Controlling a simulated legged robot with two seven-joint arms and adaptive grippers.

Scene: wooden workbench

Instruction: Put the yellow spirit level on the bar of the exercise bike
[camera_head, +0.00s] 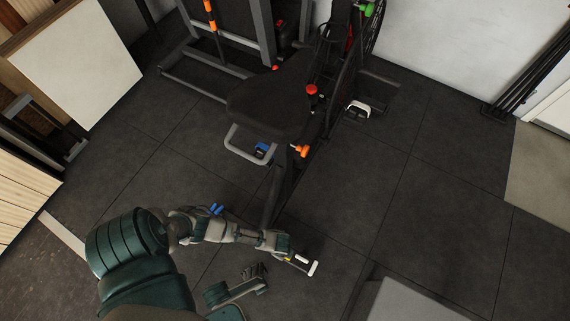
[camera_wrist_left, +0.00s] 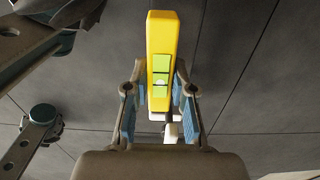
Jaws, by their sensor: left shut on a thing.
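The yellow spirit level (camera_wrist_left: 160,35) with green vials fills the middle of the left wrist view, between the blue-padded fingers of my left gripper (camera_wrist_left: 158,95), which is shut on it. In the head view my left gripper (camera_head: 282,246) is low, near the lower end of the exercise bike (camera_head: 270,100). Only a small yellow patch shows there; most of the level is hidden or unclear. The bike has a grey looped bar (camera_head: 240,152) below its dark seat, up and left of the gripper. My right gripper (camera_head: 255,273) is close below the left one; its opening is unclear.
A grey box-like surface (camera_head: 410,303) stands at the bottom right. A dark rack (camera_head: 215,85) stands behind the bike, and a white panel (camera_head: 80,62) leans at the upper left.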

